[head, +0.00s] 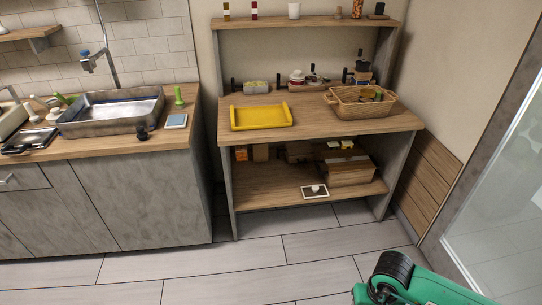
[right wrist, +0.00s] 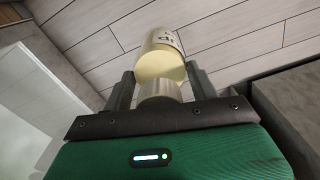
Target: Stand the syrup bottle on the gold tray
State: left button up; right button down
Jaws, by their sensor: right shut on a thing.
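The gold tray (head: 261,117) lies flat and empty on the left part of the wooden bench top in the head view. In the right wrist view my right gripper (right wrist: 160,78) is shut on a pale yellow, rounded item with dark lettering, which I take to be the syrup bottle (right wrist: 158,60). Its narrower silvery end is between the fingers, and its wider body points away from the gripper over the floor. In the head view only my green right arm shows at the lower right; the right gripper and held bottle are out of that picture. My left gripper is not in view.
A wicker basket (head: 346,106) with things in it stands right of the tray. Small items line the back of the bench (head: 315,131). An upper shelf (head: 300,22) holds several small items. A sink counter (head: 185,102) stands left. The floor before the bench is clear.

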aim_at(244, 119)
jog(key=i+j+u, duration=0.3)
jog(key=i+u, duration=0.15)
jog(key=i, duration=0.2)
jog(key=i+u, duration=0.45)
jog(key=i, duration=0.15)
